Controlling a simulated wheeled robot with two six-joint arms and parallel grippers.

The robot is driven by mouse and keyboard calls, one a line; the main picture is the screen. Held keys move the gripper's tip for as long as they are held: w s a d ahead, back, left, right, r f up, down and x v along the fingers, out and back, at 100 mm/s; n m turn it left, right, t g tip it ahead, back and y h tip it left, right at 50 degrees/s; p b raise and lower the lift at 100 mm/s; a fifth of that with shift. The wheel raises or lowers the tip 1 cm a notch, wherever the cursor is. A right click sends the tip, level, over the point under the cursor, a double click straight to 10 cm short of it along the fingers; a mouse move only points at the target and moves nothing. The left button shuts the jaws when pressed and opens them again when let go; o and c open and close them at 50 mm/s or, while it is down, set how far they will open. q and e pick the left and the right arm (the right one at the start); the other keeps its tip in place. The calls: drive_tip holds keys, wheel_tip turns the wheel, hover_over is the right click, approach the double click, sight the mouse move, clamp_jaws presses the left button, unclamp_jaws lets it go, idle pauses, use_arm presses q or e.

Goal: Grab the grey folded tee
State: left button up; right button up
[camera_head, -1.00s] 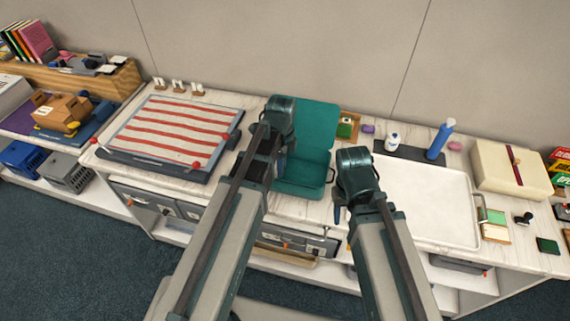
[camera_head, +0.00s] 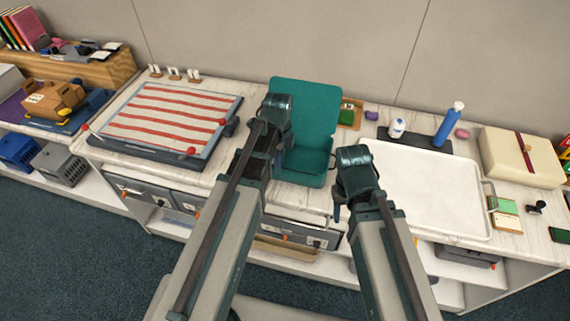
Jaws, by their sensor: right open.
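I cannot make out a grey folded tee in this view. My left gripper (camera_head: 277,160) hangs below its dark wrist, in front of the open teal case (camera_head: 306,160). Its fingers are mostly hidden by the arm, so their opening does not show. My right gripper (camera_head: 338,212) is open at the counter's front edge, between the teal case and the white tray (camera_head: 425,190). Its fingers are largely hidden by its own wrist, and I see nothing held in it.
A red-and-white striped cloth (camera_head: 165,124) lies on a board at left. A blue bottle (camera_head: 449,124), white bottle (camera_head: 397,127) and cream box (camera_head: 520,157) stand at the back right. Grey (camera_head: 58,166) and blue (camera_head: 18,152) crates sit low at left. The white tray looks empty.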

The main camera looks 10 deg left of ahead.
sight(279, 179)
use_arm(q)
drive_tip(key=shift+f+b, duration=0.3)
drive_tip(key=shift+f, duration=0.4)
use_arm(e)
drive_tip(key=shift+f, duration=0.75)
use_arm(q)
drive_tip(key=f+b, duration=0.5)
drive_tip(key=shift+w+a+f, duration=0.1)
drive_tip(key=shift+a+f, duration=0.05)
drive_tip(key=shift+a, duration=0.1)
use_arm(e)
wheel_tip(279, 179, down, 5)
drive_tip(key=shift+f, duration=0.1)
use_arm(q)
drive_tip(key=shift+c, duration=0.2)
clamp_jaws()
